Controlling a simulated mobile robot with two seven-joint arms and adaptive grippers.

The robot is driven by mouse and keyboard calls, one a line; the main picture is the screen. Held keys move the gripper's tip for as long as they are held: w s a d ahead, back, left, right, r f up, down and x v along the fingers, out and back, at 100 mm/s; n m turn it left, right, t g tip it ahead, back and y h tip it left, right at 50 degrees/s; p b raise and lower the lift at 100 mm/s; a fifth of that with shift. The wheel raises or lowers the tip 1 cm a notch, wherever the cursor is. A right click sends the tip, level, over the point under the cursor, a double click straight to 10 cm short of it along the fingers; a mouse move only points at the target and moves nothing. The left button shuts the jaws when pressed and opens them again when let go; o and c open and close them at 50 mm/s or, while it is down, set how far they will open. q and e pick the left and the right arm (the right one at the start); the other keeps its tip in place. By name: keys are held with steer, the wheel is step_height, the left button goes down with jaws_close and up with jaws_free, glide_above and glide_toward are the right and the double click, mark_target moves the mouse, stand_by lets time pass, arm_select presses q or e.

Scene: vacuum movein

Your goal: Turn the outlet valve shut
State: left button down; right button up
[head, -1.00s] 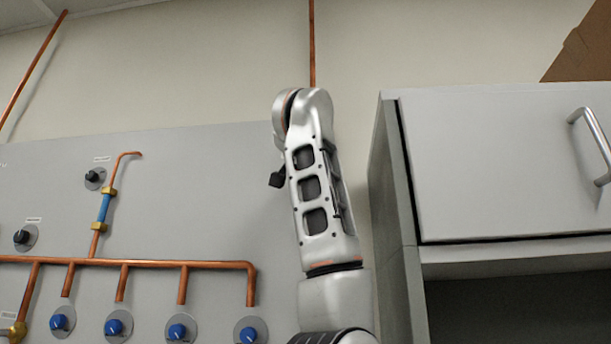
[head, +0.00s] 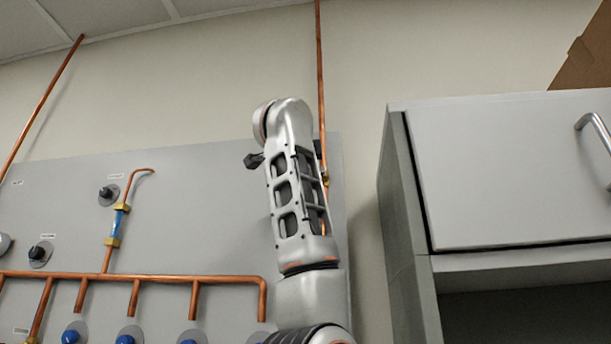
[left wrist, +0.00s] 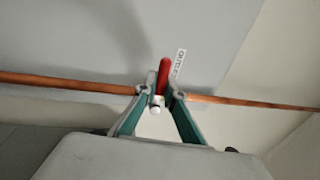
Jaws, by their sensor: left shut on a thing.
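The outlet valve's red handle (left wrist: 164,72) shows in the left wrist view beside a white label (left wrist: 178,64) that reads "OUTLET". My left gripper (left wrist: 160,90) is shut on this handle, its two green-sided fingers on either side of it. The handle appears to lie across the copper pipe (left wrist: 70,83) that runs left to right there. In the head view my left arm hides the handle and the fingers. A brass fitting (head: 325,178) shows on the vertical pipe (head: 320,80) just right of the arm. My right gripper is in neither view.
A grey wall panel (head: 200,220) with copper piping (head: 150,277), black knobs (head: 37,253) and several blue knobs (head: 125,339) lies left of my arm. A grey cabinet (head: 490,170) stands close on the right, with a narrow gap beside the panel.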

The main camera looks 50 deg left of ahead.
arm_select(q)
steer(key=shift+r+m, duration=0.15)
steer(key=shift+m, duration=0.25)
steer(key=c, duration=2.1)
jaws_free()
steer(key=shift+c, duration=0.2)
steer(key=v, duration=1.2)
steer(key=shift+a, duration=0.1)
